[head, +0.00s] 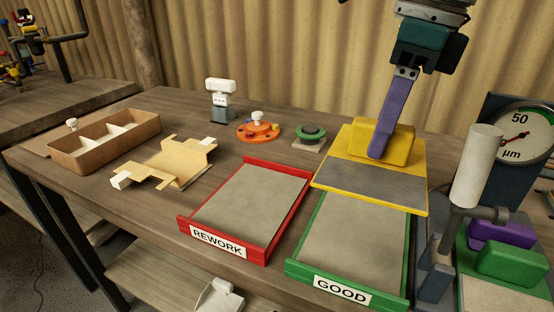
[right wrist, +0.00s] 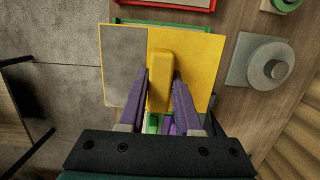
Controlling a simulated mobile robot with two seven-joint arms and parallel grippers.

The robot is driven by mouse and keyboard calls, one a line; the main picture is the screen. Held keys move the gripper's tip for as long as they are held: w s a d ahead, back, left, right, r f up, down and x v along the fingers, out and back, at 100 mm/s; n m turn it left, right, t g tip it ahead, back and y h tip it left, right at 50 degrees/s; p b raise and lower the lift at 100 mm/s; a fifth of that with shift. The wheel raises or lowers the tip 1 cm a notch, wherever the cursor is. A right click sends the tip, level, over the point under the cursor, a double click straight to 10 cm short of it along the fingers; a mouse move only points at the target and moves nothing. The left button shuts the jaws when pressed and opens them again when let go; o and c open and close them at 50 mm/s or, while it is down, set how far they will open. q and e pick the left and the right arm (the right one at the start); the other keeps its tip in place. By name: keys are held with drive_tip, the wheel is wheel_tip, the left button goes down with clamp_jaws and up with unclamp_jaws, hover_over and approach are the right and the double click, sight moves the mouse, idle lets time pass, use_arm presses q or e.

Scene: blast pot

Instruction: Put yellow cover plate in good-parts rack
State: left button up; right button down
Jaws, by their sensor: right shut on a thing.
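The yellow cover plate (head: 420,160) has a raised yellow block on one part and a grey panel on the other. My right gripper (head: 378,152) has its purple fingers shut on that block; the right wrist view shows one finger on each side of the block (right wrist: 160,75). The good-parts rack (head: 335,285) is a tray with green rims, a grey floor and a GOOD label. The plate overlaps the rack's far end in the head view and hides it. Whether the plate touches the rack cannot be told. My left gripper is not in view.
The red REWORK rack (head: 222,243) stands just left of the green one, its floor bare. A dial gauge stand (head: 518,140) and a white cylinder (head: 478,165) stand close on the right. An orange part (head: 258,132), a green ring (head: 310,135) and a cardboard box (head: 105,140) lie farther left.

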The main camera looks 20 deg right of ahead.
hover_over(353, 231)
wheel_tip(353, 231, down, 8)
drive_tip(key=shift+s+d+f+b, duration=0.15)
drive_tip(key=shift+f+b, duration=0.15)
drive_tip(key=shift+f, duration=0.9)
drive_tip(key=shift+s+f+b, duration=0.1)
drive_tip(key=shift+f+b, duration=0.15)
drive_tip(key=shift+f, duration=0.9)
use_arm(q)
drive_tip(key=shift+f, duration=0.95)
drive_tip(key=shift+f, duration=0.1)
use_arm(e)
drive_tip(key=shift+f, duration=0.1)
drive_tip(key=c, duration=1)
unclamp_jaws()
drive_tip(key=shift+f, duration=0.15)
drive_tip(key=o, duration=0.4)
drive_tip(key=shift+d, duration=0.1)
